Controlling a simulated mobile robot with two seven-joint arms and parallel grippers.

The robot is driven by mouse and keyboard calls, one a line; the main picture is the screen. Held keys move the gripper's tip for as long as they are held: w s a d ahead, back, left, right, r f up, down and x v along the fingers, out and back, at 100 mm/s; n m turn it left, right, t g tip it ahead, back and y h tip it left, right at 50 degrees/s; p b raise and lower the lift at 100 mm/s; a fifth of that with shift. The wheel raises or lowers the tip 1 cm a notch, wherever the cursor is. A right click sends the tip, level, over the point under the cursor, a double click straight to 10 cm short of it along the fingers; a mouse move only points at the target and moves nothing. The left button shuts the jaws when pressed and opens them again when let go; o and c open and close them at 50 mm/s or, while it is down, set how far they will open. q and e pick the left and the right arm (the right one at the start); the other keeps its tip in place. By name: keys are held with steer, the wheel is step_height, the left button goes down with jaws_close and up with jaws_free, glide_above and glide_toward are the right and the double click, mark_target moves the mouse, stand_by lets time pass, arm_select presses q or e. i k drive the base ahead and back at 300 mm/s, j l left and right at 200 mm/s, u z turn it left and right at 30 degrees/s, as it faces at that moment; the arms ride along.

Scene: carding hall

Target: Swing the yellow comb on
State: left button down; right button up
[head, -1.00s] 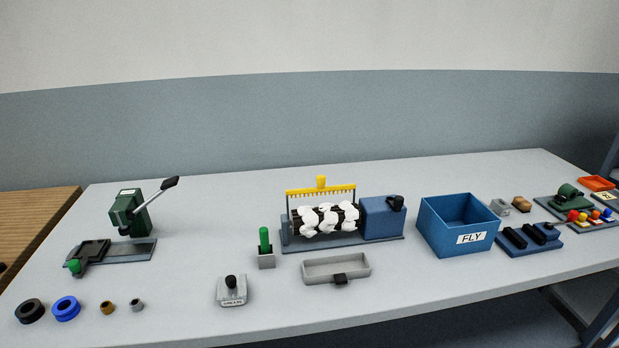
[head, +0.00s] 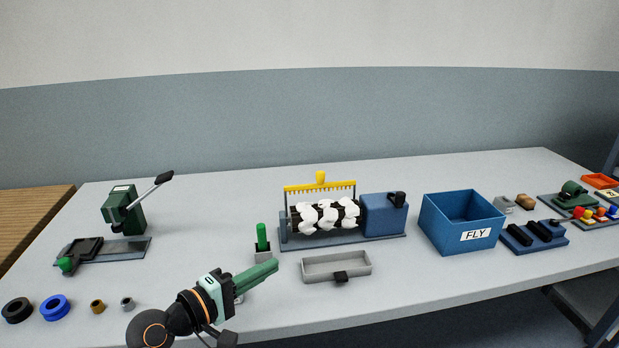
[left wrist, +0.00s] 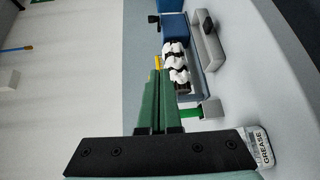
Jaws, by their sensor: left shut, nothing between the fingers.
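The yellow comb (head: 320,187) is a toothed bar with a knob on top, held on posts above a dark roller (head: 325,215) covered in white fluff. Its teeth point down and stay a little above the roller. In the left wrist view a sliver of the comb (left wrist: 158,62) shows beyond my fingers. My left gripper (head: 276,264) has green fingers, shut and empty, above the front of the table. It is in front of the carding machine and apart from it. Its fingers (left wrist: 157,88) point toward the machine in the left wrist view. My right gripper is not in view.
A green-handled tool in a holder (head: 262,240) and a grey tray (head: 337,266) stand in front of the machine. The blue FLY box (head: 462,222) is to its right. A green lever press (head: 127,212) stands left.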

mark_target(320, 175)
steer(key=i, duration=0.95)
